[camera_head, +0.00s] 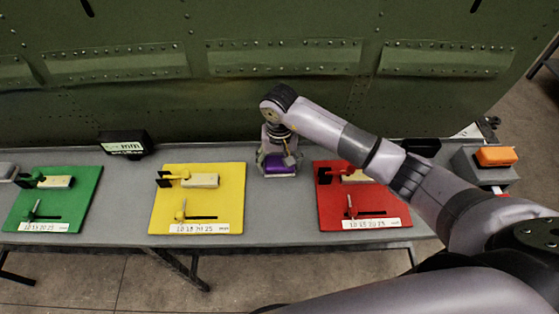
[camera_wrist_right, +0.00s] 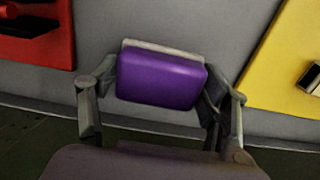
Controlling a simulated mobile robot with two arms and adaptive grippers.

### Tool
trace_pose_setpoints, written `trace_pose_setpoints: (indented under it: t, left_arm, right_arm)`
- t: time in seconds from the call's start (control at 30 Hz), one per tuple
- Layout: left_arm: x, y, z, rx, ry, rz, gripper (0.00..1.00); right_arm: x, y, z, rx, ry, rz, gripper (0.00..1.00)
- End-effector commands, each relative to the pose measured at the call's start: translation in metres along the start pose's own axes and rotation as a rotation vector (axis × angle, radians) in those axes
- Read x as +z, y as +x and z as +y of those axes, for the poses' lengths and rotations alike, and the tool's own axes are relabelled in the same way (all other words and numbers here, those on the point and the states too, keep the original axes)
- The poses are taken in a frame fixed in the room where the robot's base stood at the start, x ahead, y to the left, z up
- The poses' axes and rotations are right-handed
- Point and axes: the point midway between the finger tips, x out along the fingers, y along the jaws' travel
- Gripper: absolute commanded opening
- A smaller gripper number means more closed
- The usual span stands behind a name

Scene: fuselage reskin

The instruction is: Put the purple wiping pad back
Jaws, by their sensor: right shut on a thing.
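The purple wiping pad (camera_head: 279,163) is at the back half of the table, between the yellow board and the red board. In the right wrist view the purple pad (camera_wrist_right: 160,78) sits between the two fingers, with a pale grey strip along its far edge. My right gripper (camera_head: 280,152) points down over the pad and is shut on it. I cannot tell whether the pad touches the table or hangs just above it. My left gripper is not in view.
The grey table (camera_head: 120,205) carries a green board (camera_head: 85,190), a yellow board (camera_head: 233,175) and a red board (camera_head: 330,215). A black display (camera_head: 124,144) stands at the back. An orange block (camera_head: 496,155) sits on a grey box at the right. The green riveted panel (camera_head: 180,100) rises behind.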

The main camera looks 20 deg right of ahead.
Motion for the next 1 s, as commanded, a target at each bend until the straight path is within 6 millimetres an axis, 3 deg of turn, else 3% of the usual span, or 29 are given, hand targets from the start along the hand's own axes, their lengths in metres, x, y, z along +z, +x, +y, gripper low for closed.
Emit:
trace_pose_setpoints:
  t: [0.27,0.3,0.57,1.0]
  left_arm:
    - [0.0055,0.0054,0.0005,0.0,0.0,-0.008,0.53]
    - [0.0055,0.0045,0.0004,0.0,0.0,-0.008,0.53]
    - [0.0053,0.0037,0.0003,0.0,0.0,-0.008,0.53]
    - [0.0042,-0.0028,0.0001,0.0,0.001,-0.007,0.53]
  right_arm:
    - [-0.0004,0.0035,-0.0003,-0.001,0.0,0.001,0.44]
    - [-0.0002,0.0026,-0.0004,-0.002,0.001,0.0,0.71]
    - [0.0,0.0021,-0.0004,-0.001,0.0,0.0,0.89]
    - [0.0003,-0.0034,-0.0005,-0.001,0.0,-0.001,0.9]
